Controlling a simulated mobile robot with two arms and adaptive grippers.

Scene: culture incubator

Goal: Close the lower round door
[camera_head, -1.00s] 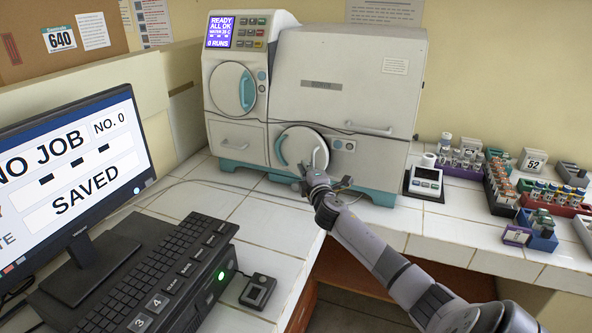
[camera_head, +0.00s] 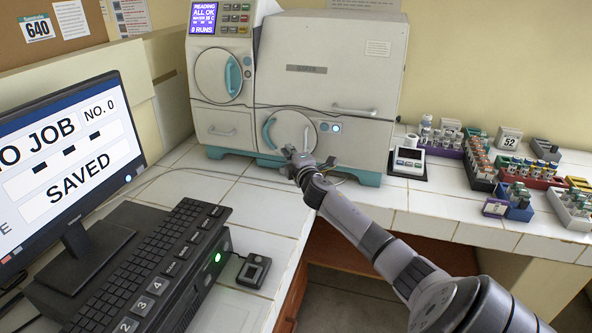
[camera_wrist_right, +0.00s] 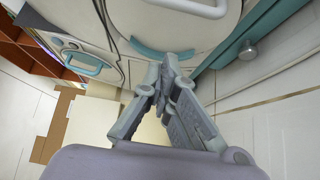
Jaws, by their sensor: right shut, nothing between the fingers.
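The lower round door (camera_head: 289,130) is a pale disc low on the front of the white incubator (camera_head: 330,75). It has a curved teal handle (camera_head: 268,134) at its left edge. The door looks flush with the front; a small gap cannot be ruled out. My right gripper (camera_head: 291,155) is in front of the door's lower edge, shut and empty. In the right wrist view its fingertips (camera_wrist_right: 172,62) are just below the teal handle (camera_wrist_right: 150,49); I cannot tell whether they touch it. The door (camera_wrist_right: 165,22) fills the top middle there. My left gripper is out of view.
The upper round door (camera_head: 219,77) looks closed. A dark cable runs across the incubator front. A small white device (camera_head: 408,158) and several tube racks (camera_head: 482,165) stand to the right. A monitor (camera_head: 65,150) and keyboard (camera_head: 150,270) are at left. Bare tiles (camera_head: 240,205) lie between.

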